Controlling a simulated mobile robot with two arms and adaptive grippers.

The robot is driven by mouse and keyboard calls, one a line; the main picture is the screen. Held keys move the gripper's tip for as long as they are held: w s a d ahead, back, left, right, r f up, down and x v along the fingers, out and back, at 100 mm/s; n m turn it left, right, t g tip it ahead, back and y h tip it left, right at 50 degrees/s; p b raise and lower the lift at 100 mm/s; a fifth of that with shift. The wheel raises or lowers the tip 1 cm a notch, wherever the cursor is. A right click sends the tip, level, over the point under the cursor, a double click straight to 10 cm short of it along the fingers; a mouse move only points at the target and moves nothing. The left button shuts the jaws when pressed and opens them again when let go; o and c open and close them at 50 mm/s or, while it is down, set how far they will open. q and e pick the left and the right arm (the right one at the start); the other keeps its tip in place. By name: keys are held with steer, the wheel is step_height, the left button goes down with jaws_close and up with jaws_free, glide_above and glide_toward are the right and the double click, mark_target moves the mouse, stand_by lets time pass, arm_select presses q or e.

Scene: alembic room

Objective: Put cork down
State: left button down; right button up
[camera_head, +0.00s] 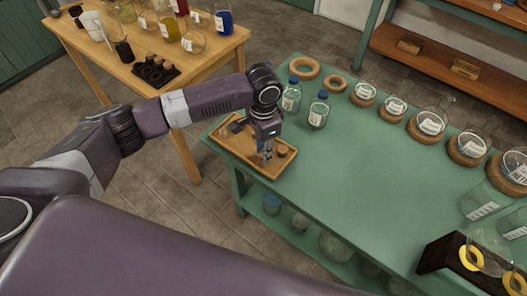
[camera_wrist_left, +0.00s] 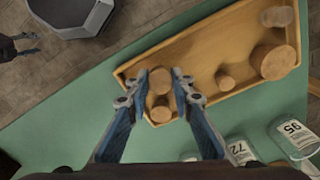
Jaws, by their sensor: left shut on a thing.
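My left gripper (camera_head: 266,153) reaches down over the wooden tray (camera_head: 222,146) on the green table. In the left wrist view, my left gripper (camera_wrist_left: 160,88) is shut on a small round cork (camera_wrist_left: 160,80) between its fingertips. The held cork is over the tray's end; whether it touches the tray floor I cannot tell. Another cork (camera_wrist_left: 160,113) shows just below it, close to the fingers. A dark gripper-like part, apparently mine, shows at that view's left edge.
Stoppered bottles (camera_head: 319,110) stand behind the tray, near cork rings (camera_head: 304,68). Several round flasks on cork rings (camera_head: 431,124) line the far side. A dark rack (camera_head: 450,254) stands at the near right. The middle of the green table (camera_head: 345,170) is clear.

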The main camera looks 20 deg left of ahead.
arm_select(q)
steer(key=shift+f, duration=0.65)
arm_select(e)
steer(key=shift+s+d, duration=0.2)
steer(key=shift+d, duration=0.2)
steer(key=shift+r, duration=0.1)
arm_select(q)
steer(key=shift+f, duration=0.15)
steer(key=c, duration=1.7)
jaws_free()
step_height(320, 180, up, 12)
steer(key=shift+r+b, duration=0.2)
steer(key=shift+b, duration=0.6)
arm_select(e)
steer(key=shift+w+a+f, duration=0.1)
steer(key=shift+a+f, duration=0.15)
steer(key=shift+f, duration=0.6)
